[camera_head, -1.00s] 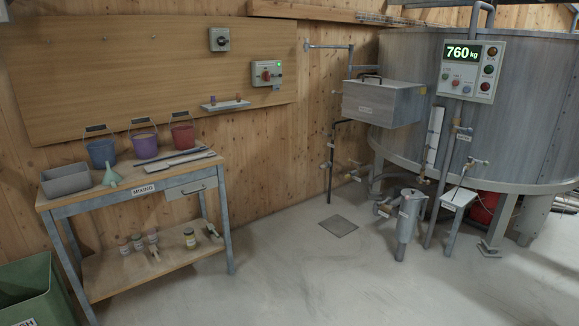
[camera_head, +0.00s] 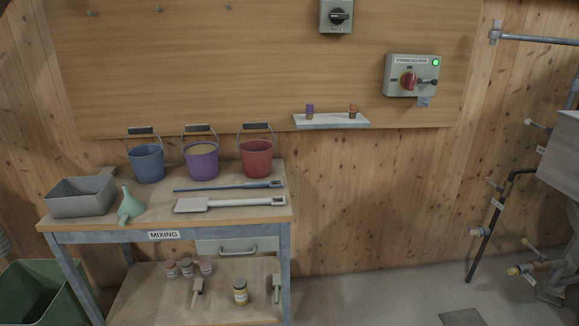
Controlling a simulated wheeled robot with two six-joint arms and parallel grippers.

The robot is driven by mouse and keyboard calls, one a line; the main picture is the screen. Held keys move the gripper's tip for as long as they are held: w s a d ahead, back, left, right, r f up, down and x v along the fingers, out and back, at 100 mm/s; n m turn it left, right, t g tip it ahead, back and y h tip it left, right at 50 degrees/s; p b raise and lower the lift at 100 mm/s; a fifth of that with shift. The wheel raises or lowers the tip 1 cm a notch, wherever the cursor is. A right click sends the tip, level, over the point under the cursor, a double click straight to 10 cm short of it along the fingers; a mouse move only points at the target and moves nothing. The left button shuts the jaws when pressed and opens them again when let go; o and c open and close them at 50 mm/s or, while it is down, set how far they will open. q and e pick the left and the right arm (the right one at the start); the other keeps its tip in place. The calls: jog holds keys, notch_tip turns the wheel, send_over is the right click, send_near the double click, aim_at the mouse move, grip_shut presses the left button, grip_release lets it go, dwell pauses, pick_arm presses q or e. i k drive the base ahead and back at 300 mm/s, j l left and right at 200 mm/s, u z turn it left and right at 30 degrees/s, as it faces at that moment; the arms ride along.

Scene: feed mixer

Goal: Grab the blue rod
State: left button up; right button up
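The blue rod (camera_head: 228,186) lies flat on the wooden top of the mixing table (camera_head: 70,222), just in front of the purple and red buckets. It is thin, runs left to right and has a small handle-like end at the right. A pale paddle (camera_head: 230,203) lies close in front of it, roughly parallel. Neither of my grippers shows in the head view.
Blue (camera_head: 146,164), purple (camera_head: 202,161) and red (camera_head: 256,159) buckets stand behind the rod. Jars stand on the lower shelf. A green bin (camera_head: 45,292) is at lower left.

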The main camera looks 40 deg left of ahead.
aim_at(261, 183)
jog(key=i, duration=1.35)
jog(key=i+l+u, duration=0.1)
jog(key=i, duration=1.25)
jog(key=i+u, duration=0.1)
jog(key=u, duration=0.35)
jog(key=i+l+u, duration=0.1)
jog(key=u, duration=0.35)
jog(key=i+l+u, duration=0.1)
jog(key=u, duration=0.35)
jog(key=i+l+u, duration=0.1)
jog(key=u, duration=0.35)
